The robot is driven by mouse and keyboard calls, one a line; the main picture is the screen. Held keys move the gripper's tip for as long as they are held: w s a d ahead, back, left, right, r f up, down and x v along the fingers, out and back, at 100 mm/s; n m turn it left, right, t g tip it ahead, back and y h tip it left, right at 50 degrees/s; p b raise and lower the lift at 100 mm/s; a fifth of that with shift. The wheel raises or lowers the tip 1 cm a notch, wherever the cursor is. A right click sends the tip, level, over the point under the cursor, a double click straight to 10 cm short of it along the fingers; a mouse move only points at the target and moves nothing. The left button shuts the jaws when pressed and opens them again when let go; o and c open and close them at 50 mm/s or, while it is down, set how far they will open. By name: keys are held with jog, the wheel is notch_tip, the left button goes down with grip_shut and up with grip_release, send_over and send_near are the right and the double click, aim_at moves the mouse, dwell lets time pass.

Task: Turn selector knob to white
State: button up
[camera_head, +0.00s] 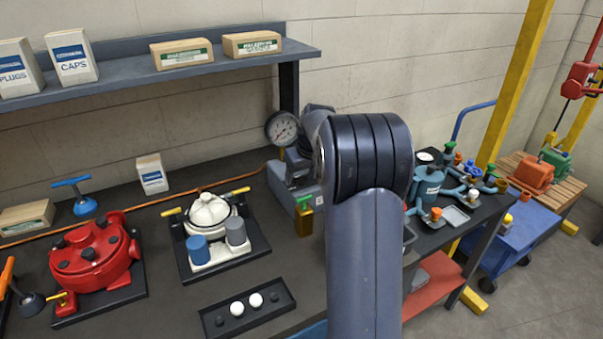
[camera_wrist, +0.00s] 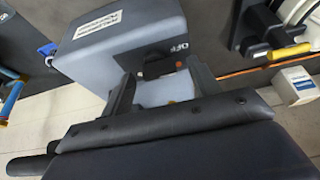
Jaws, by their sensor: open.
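A grey box (camera_wrist: 135,40) with printed lettering, including what looks like "OFF" upside down, fills the upper middle of the wrist view. A small dark part (camera_wrist: 158,66) on its face, probably the selector knob, shows between my fingers; its pointing direction and any white mark cannot be made out. My gripper (camera_wrist: 163,88) is open, its two dark fingers on either side of this part; I cannot tell whether they touch it.
A round gauge (camera_head: 282,128) stands at the grey unit. A white pump on a black tray (camera_head: 224,262) and a red pump (camera_head: 95,255) sit to the left. A shallow tray (camera_head: 247,306) with small balls lies in front. Blue valves (camera_head: 430,180) are at right.

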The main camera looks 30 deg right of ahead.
jog(key=shift+c, duration=0.2)
jog(key=c, duration=0.9)
jog(key=shift+c, duration=0.2)
